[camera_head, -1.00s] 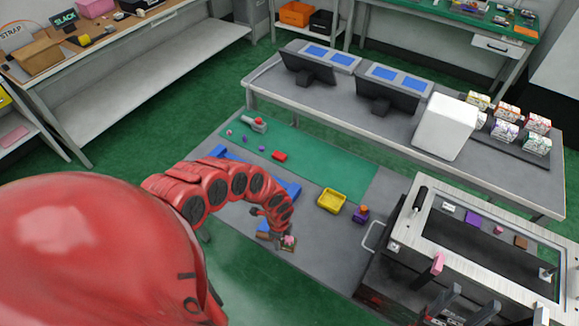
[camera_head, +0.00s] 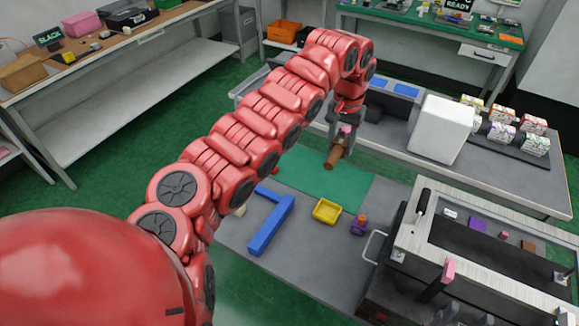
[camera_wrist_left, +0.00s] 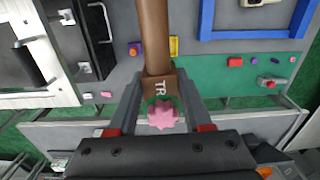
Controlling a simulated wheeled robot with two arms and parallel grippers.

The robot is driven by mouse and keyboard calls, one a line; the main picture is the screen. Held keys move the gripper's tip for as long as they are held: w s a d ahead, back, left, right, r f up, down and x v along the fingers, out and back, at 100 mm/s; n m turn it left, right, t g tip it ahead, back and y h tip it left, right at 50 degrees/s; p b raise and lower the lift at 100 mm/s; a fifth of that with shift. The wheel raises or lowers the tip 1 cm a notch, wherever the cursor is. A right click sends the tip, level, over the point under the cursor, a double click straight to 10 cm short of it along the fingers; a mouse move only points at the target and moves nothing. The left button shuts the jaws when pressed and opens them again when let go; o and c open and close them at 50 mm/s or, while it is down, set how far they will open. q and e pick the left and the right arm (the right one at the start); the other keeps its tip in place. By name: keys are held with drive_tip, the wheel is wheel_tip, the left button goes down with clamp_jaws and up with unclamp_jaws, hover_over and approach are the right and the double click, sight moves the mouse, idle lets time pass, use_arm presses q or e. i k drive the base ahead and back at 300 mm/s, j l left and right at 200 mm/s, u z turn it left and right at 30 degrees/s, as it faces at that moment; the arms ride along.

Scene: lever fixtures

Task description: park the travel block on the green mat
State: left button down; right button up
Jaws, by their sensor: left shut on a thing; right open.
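My left gripper (camera_head: 341,137) is shut on a brown block (camera_head: 336,156) with a pink knob (camera_head: 346,130) and holds it in the air near the mat's far edge in the head view. In the left wrist view the block (camera_wrist_left: 160,87) sits between the fingers, with partly hidden lettering starting "TR", a pink star-shaped knob (camera_wrist_left: 162,114) and a long brown bar (camera_wrist_left: 154,35). The green mat (camera_head: 320,181) lies on the low table, partly hidden by my arm; it also shows in the left wrist view (camera_wrist_left: 215,85). My right gripper is not in view.
A blue bracket (camera_head: 272,228), yellow tray (camera_head: 327,211) and purple-orange piece (camera_head: 358,225) stand nearer than the mat. A red piece (camera_wrist_left: 235,62) and a red-knobbed fixture (camera_wrist_left: 270,82) are at the mat. A framed fixture with a pink-handled lever (camera_head: 448,270) stands right.

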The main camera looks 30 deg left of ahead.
sight(331, 179)
drive_tip(key=i+j+u, duration=0.7)
drive_tip(key=i+j+z, duration=0.25)
drive_tip(key=z, duration=0.2)
drive_tip(key=i+j+z, duration=0.15)
drive_tip(key=j+z, duration=0.3)
drive_tip(key=l, duration=0.1)
